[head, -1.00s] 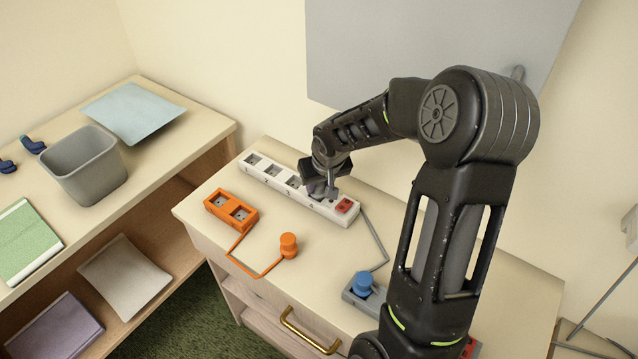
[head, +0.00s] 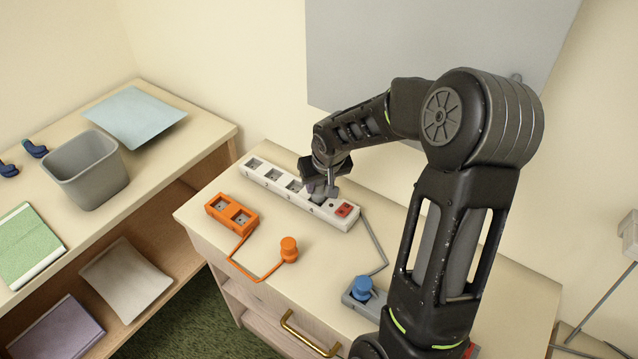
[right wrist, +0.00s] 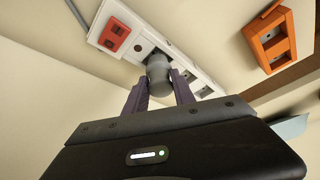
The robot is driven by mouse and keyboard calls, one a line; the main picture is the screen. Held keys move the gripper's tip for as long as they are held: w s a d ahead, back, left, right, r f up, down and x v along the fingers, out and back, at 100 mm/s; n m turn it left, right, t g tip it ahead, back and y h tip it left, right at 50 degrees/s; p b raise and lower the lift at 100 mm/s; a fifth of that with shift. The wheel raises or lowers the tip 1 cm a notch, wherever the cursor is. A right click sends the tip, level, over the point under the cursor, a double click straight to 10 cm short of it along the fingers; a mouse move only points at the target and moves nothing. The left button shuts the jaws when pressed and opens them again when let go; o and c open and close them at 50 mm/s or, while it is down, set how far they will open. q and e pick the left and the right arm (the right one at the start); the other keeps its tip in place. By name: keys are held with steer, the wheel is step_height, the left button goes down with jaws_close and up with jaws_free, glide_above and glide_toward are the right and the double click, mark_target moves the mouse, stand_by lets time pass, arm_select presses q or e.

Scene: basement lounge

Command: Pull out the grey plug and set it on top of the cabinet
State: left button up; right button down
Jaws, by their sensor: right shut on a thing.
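The grey plug (right wrist: 158,76) sits between the fingers of my right gripper (right wrist: 158,88), which is shut on it. In the right wrist view the plug is over the white power strip (right wrist: 177,62), with a dark socket showing beside its far end. I cannot tell whether its prongs are clear of the strip. In the head view my right gripper (head: 325,190) is just above the strip (head: 270,180), near its red switch (head: 344,210), and largely hides the plug. The strip lies on the cabinet (head: 325,250). My left gripper is not in view.
An orange socket block (head: 231,211) with a corded orange plug (head: 289,249) lies in front of the strip. A blue plug (head: 361,286) is in a grey block nearer my arm. The cabinet top between them is bare. A shelf with a grey bin (head: 88,170) stands left.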

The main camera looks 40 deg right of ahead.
steer(key=shift+r, duration=0.1)
stand_by(0.3)
steer(key=shift+r+p, duration=1.55)
steer(key=shift+r, duration=0.95)
steer(key=shift+f, duration=0.1)
